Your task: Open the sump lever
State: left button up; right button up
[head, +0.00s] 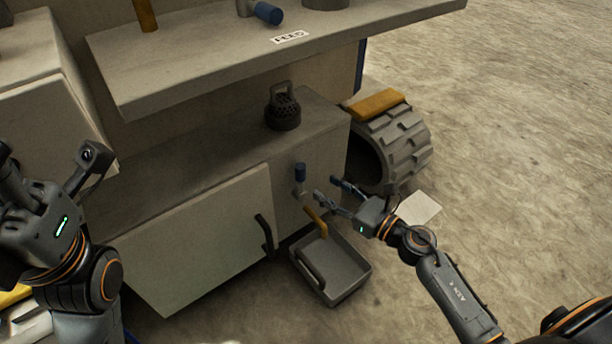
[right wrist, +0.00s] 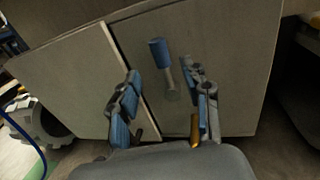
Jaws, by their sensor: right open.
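The sump lever is taken to be the blue-handled lever (head: 300,174) on the lower cabinet's right front panel. Its handle points up from a grey stem, and it also shows in the right wrist view (right wrist: 158,52). My right gripper (head: 328,190) is open, just right of the lever in the head view. In the right wrist view the lever appears between the open fingers, beyond their tips; contact is not visible. My left gripper (head: 45,215) is at the far left, away from the lever; its fingertips are partly cut off.
A yellow-orange handle (head: 317,222) sits below the lever, above a grey tray (head: 352,285) on the floor. A cabinet door (head: 200,240) with a dark handle is to the left. A treaded wheel (head: 405,145) stands behind my right gripper. A shelf (head: 220,60) overhangs above.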

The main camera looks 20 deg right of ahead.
aim_at(305, 174)
jog(key=x, duration=0.8)
jog(key=shift+b, duration=0.35)
jog(key=shift+s, duration=0.1)
jog(key=shift+c, duration=0.4)
grip_shut()
